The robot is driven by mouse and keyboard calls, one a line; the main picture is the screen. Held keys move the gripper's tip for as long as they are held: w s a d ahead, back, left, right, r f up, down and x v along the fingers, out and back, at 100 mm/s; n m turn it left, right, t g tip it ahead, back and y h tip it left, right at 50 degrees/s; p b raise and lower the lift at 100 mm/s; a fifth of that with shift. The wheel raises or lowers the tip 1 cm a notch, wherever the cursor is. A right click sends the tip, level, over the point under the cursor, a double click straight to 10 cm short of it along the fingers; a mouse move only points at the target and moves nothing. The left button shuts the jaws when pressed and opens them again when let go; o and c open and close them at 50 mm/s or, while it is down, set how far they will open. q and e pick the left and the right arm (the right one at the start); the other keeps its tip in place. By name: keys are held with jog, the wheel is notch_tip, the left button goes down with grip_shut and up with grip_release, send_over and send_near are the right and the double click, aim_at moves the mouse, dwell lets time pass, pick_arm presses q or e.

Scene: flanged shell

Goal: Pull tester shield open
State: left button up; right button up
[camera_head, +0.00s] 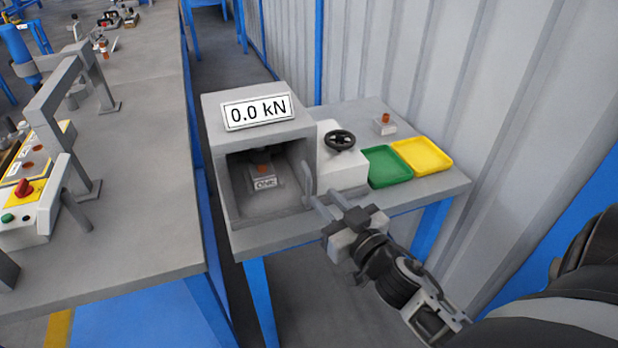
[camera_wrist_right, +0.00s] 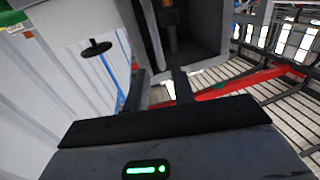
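The tester (camera_head: 262,135) is a grey box with a "0.0 kN" display on top. Its chamber shows through the front, with a copper-coloured part (camera_head: 262,169) on a labelled block inside. A grey upright bar handle (camera_head: 307,182) is at the front right edge; it also shows in the right wrist view (camera_wrist_right: 152,38). I cannot make out a separate shield panel. My right gripper (camera_head: 323,196) is just to the right of the handle, fingers apart. In the right wrist view the gap between the fingers (camera_wrist_right: 160,82) looks empty, with the handle just beyond. My left gripper is not in view.
A white unit with a black handwheel (camera_head: 340,140), a green tray (camera_head: 387,166) and a yellow tray (camera_head: 422,155) stand right of the tester. A corrugated wall (camera_head: 480,90) is behind. A long grey bench (camera_head: 140,180) is at left, across a narrow gap.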

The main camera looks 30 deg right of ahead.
aim_at(310, 184)
jog(key=w, duration=0.7)
jog(key=shift+w+d+p, duration=0.1)
jog(key=shift+p, duration=0.3)
grip_shut()
